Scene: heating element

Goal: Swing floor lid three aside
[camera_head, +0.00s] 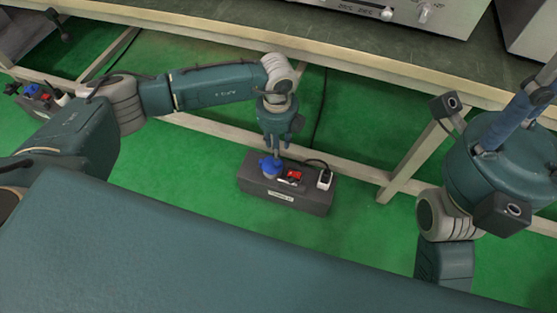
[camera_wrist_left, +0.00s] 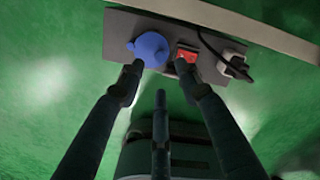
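A dark grey socket box (camera_head: 310,199) lies on the green floor under the bench; it also shows in the left wrist view (camera_wrist_left: 118,28). On its left part is a round blue lid (camera_head: 270,167), which looks closed, seen close up in the left wrist view (camera_wrist_left: 152,47). My left gripper (camera_head: 277,150) points down just above the box at the lid. In the left wrist view its fingers (camera_wrist_left: 159,74) are spread, their tips just at the near side of the lid; contact is unclear. My right gripper (camera_head: 520,112) is at the far right, partly cut off, away from the box.
A red switch (camera_head: 294,175) and a white plug (camera_head: 325,180) with a black cable sit on the box, right of the lid. The bench's pale frame rail (camera_head: 350,168) runs just behind the box. Another box (camera_head: 42,98) stands at the far left. Green floor lies around.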

